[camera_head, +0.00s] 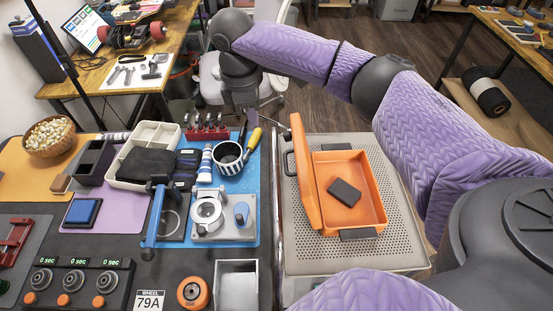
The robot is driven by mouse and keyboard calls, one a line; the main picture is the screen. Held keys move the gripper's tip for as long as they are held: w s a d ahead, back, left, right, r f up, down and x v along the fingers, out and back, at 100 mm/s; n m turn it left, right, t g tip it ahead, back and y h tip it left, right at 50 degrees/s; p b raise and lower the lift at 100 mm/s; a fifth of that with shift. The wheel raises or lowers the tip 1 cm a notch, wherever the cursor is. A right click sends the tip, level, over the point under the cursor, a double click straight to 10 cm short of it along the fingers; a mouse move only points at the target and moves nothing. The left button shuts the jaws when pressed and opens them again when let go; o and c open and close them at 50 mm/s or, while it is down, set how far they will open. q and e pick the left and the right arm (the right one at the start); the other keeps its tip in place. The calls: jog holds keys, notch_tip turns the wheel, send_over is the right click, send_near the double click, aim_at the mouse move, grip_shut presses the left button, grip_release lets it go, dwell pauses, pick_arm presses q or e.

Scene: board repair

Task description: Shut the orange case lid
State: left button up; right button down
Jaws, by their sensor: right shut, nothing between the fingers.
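The orange case (370,180) lies open on a perforated grey metal plate. Its orange lid (303,178) stands up nearly vertical along the case's left side. A dark grey block (344,192) lies inside the case, and dark latches show at its front edge. My right arm comes in from the right and passes behind the case. My right gripper (241,112) is small in view, shut and empty, pointing down beyond the mug, to the left of the lid and apart from it. My left gripper is not in view.
A striped mug (229,155) with a yellow-handled screwdriver (253,142) stands left of the lid, near my right gripper. A red rack (207,128) is behind it. A metal bin (237,283) and an orange wheel (193,292) are at the front. The plate right of the case is clear.

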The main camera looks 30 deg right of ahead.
aim_at(299, 172)
pick_arm(q)
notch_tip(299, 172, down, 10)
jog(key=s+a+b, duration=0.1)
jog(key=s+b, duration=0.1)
jog(key=b, duration=0.5)
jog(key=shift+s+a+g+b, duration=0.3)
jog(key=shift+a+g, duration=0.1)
pick_arm(e)
jog(key=shift+s+d+f, duration=0.4)
jog(key=shift+d+f, duration=0.3)
jog(key=shift+f, duration=1.9)
jog(key=shift+s+d+f, duration=0.35)
jog(key=shift+d+f, duration=0.35)
jog(key=shift+f, duration=1.9)
jog(key=shift+s+d+f, duration=0.4)
jog(key=shift+d+f, duration=0.3)
jog(key=shift+f, duration=1.9)
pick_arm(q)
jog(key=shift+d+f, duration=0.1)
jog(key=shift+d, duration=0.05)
